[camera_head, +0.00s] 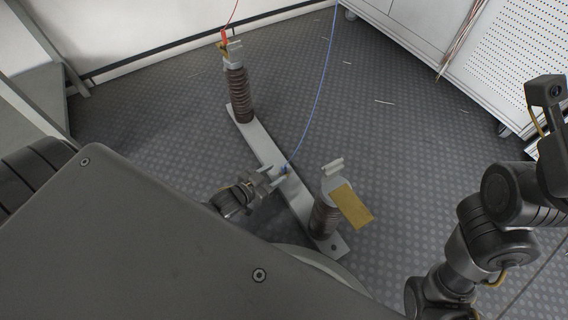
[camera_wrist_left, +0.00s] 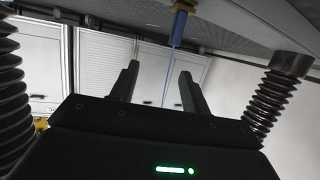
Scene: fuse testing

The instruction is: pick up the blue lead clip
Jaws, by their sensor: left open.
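The blue lead clip (camera_head: 285,169) is a small blue piece at the end of a thin blue lead, at the middle of the grey fuse base bar (camera_head: 262,147) in the head view. In the left wrist view the blue clip (camera_wrist_left: 180,22) shows at the top against the grey bar (camera_wrist_left: 225,22), its lead running down the picture between the fingers. My left gripper (camera_head: 272,181) is open beside the clip, just left of and below it. In the left wrist view its two fingers (camera_wrist_left: 158,88) are apart, with the clip above their tips in the picture. My right gripper's fingers are not visible.
Brown ribbed insulators (camera_head: 238,95) stand at both ends of the bar. A red clip (camera_head: 224,39) is on the far one; a tan plate (camera_head: 352,206) is at the near one. White cabinets (camera_head: 430,45) stand at the upper right. Open floor (camera_head: 390,130) lies between.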

